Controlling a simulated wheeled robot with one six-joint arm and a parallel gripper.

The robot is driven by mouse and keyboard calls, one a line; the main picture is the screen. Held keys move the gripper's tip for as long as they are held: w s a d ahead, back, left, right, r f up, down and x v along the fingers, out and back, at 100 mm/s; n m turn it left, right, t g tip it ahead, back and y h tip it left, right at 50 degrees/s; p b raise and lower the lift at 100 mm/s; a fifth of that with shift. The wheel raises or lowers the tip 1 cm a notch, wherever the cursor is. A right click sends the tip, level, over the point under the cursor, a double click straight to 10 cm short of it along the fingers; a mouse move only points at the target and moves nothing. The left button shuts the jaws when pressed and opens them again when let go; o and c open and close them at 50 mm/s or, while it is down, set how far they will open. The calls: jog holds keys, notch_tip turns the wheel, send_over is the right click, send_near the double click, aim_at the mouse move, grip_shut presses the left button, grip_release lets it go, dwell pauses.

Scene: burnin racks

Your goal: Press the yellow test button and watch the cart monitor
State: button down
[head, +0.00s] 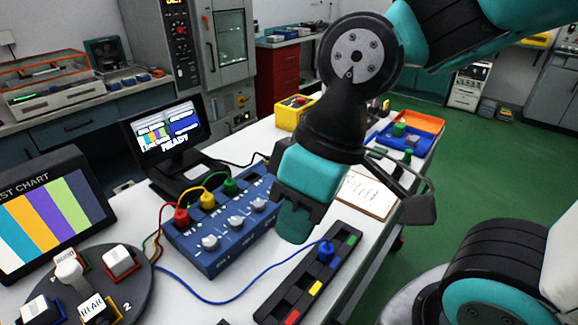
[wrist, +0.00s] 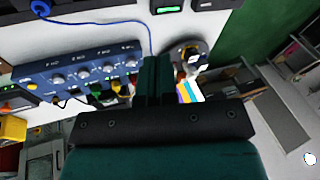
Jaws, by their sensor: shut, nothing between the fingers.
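The cart monitor (head: 165,132) stands on the white cart, its screen lit with colour bars and the word READY. A blue control box (head: 225,225) with several knobs lies in front of it, with red, yellow (head: 207,200) and green plugs along its back edge. A yellow box (head: 293,114) with a red part on top stands behind. I cannot tell which yellow thing is the test button. My gripper (head: 294,225) is shut and empty, pointing down just right of the control box. In the wrist view its fingers (wrist: 152,78) are together beside the control box (wrist: 80,68).
A black strip (head: 300,290) with coloured patches and a blue plug lies at the cart's front right. A turntable (head: 125,285) and a test chart screen (head: 45,215) stand at left. A clipboard (head: 367,195) and a blue-orange tray (head: 410,135) lie behind my gripper. Loose cables cross the cart.

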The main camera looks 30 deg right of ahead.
jog(key=w+d+m+t+y+p, duration=0.1)
jog(key=w+d+m+t+p, duration=0.15)
jog(key=w+m, duration=0.6)
jog(key=w+d+m+t+y+p, duration=0.15)
jog(key=w+m+p, duration=0.3)
jog(key=w, duration=0.65)
jog(key=w+d+f+m+t+p, duration=0.1)
jog(key=w+d+f+m, duration=0.3)
jog(key=w+d+m, duration=0.2)
jog(key=w+d+f+m+t+h+p, duration=0.1)
jog(key=w+d+f+m+t+p, duration=0.1)
jog(key=w+d+f+m, duration=0.2)
jog(key=w+d+m, duration=0.2)
jog(key=d+m, duration=0.2)
jog(key=d, duration=0.1)
jog(key=shift+w+f+t+p, duration=0.25)
jog(key=shift+f+t+p, duration=0.05)
jog(key=shift+f, duration=0.05)
jog(key=shift+d+f+h, duration=0.1)
jog(key=shift+h, duration=0.15)
